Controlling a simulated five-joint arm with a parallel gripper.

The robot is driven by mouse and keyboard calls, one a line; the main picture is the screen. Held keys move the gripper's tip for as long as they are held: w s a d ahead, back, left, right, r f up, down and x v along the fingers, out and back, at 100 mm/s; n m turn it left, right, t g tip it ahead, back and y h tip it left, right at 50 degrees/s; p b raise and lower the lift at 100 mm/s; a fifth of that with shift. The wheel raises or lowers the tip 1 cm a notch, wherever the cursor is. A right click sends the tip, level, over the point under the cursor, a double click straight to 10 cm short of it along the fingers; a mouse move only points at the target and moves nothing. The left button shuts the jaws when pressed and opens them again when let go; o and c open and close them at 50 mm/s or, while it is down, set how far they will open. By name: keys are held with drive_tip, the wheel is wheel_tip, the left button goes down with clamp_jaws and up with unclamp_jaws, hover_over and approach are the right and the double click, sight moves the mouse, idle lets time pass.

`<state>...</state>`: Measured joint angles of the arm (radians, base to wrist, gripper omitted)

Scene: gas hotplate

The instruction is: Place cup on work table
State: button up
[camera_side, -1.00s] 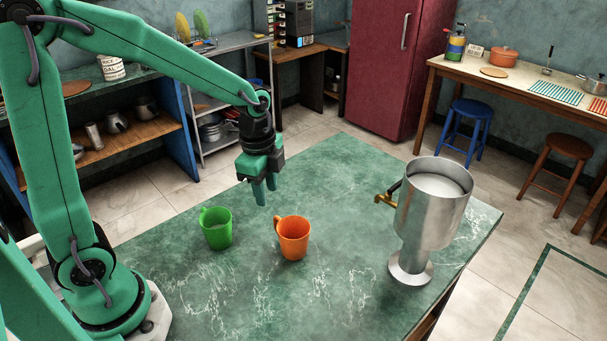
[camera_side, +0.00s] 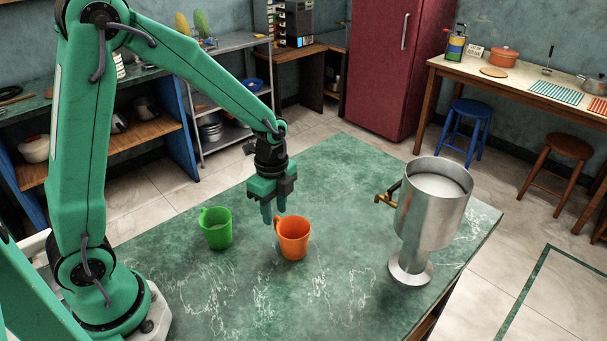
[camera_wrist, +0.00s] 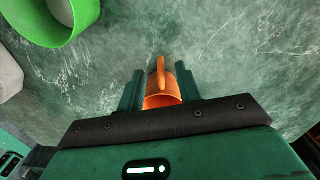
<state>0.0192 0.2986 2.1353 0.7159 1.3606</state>
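An orange cup (camera_side: 294,240) stands upright on the green work table (camera_side: 320,300). A green cup (camera_side: 216,229) stands upright to its left, with something pale inside. My gripper (camera_side: 273,216) is open and points down, just behind and left of the orange cup's rim. In the wrist view, the two fingers of my gripper (camera_wrist: 157,90) stand apart on either side of the orange cup (camera_wrist: 164,98), with its handle between them. I cannot tell whether the fingers touch it. The green cup (camera_wrist: 60,15) shows at the upper left of the wrist view.
Shelves, a red fridge (camera_side: 383,65) and stools stand beyond the table.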

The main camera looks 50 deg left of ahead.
sight(289, 236)
drive_tip(key=shift+f, duration=0.1)
drive_tip(key=shift+f, duration=2.5)
clamp_jaws()
